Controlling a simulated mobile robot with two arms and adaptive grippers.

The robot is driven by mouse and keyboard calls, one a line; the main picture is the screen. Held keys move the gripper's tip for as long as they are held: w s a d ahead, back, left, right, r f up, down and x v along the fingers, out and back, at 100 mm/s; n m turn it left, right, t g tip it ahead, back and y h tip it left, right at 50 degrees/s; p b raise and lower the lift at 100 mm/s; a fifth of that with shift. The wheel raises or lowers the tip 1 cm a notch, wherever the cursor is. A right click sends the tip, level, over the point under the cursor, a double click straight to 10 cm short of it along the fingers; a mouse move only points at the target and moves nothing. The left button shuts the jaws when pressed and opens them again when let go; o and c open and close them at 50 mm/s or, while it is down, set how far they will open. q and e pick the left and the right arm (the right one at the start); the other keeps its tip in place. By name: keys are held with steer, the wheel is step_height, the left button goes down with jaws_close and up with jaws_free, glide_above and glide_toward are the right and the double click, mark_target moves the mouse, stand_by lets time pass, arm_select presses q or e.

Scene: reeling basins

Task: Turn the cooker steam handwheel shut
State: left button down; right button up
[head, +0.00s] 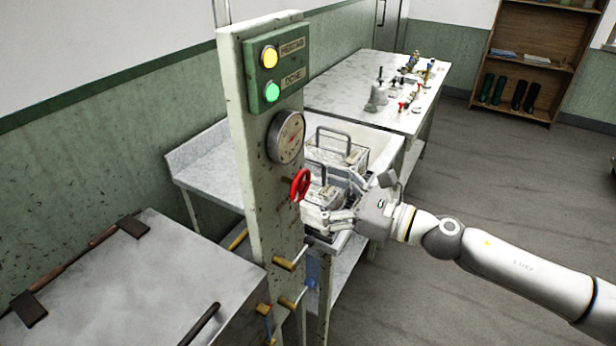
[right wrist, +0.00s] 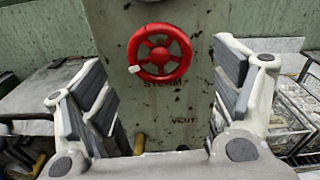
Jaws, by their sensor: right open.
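The red cooker steam handwheel (head: 300,184) is mounted on a worn, pale post (head: 255,170), below a round gauge (head: 287,137). In the right wrist view the handwheel (right wrist: 160,54) faces me, with several spokes and a small white knob at its lower left rim. My right gripper (head: 338,202) is open and empty, to the right of the handwheel in the head view, fingers towards the post. In the right wrist view its two fingers (right wrist: 162,80) stand apart on either side of the wheel, with no visible contact. My left gripper is not in view.
A green box (head: 276,62) with yellow and green lamps tops the post. Brass-coloured levers (head: 288,262) stick out below the wheel. A basin with wire baskets (head: 335,160) stands behind my gripper. A metal-topped unit (head: 140,280) is at lower left. Floor at right is clear.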

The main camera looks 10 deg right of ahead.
mark_target(304, 187)
steer(key=x, duration=0.3)
steer(key=shift+p, duration=0.4)
steer(key=shift+w+a, duration=0.1)
steer(key=shift+a, duration=0.05)
steer(key=shift+c, duration=0.6)
steer(key=c, duration=0.9)
